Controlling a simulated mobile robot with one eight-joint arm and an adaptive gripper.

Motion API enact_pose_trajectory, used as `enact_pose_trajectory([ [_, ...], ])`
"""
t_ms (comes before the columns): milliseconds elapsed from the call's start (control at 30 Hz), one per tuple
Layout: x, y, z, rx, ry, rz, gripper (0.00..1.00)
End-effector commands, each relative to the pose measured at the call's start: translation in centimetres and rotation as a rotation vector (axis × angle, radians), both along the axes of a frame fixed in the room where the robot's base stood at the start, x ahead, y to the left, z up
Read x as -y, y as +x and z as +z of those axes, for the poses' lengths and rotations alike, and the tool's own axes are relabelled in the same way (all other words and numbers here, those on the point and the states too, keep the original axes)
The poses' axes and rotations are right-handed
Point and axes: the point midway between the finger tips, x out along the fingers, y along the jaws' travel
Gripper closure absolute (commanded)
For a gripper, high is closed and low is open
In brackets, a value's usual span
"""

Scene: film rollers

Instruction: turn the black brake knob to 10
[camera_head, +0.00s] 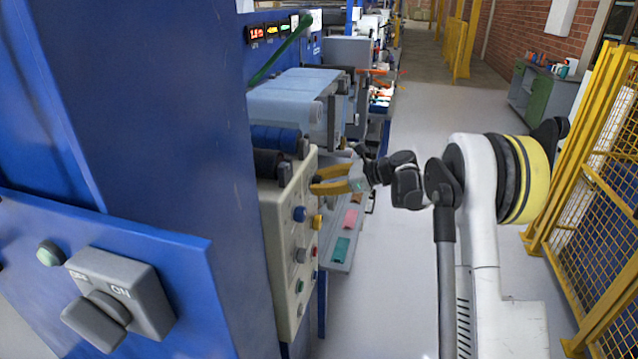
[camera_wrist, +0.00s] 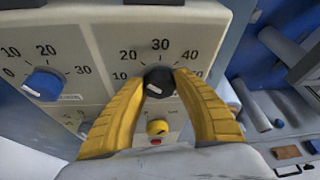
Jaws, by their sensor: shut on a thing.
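The black brake knob (camera_wrist: 158,82) sits on a cream control panel (camera_wrist: 95,35) in the wrist view. Its printed scale shows 10 at its left, 20 at upper left, 30 above and 40 at upper right. A small white mark shows on the knob's lower left face; I cannot tell which number it is set to. My gripper (camera_wrist: 161,78) has its two yellow fingers shut on the knob from left and right.
A blue knob (camera_wrist: 42,83) with its own scale is left of the black knob. A yellow knob (camera_wrist: 157,127) is below, between my fingers. Blue rollers (camera_head: 275,138) lie behind the panel (camera_head: 283,262). A yellow mesh fence (camera_head: 598,175) stands right; the floor between is clear.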

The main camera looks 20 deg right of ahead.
Motion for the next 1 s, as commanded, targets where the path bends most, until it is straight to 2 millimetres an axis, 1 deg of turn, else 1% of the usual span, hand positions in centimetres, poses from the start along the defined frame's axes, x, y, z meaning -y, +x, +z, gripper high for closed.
enact_pose_trajectory([
  [600, -0.16, -0.08, -0.13, 0.427, -0.246, 0.0, 0.95],
  [800, -0.17, -0.07, -0.13, 0.524, -0.302, 0.0, 0.95],
  [1000, -0.15, -0.05, -0.1, 0.58, -0.334, 0.001, 0.95],
])
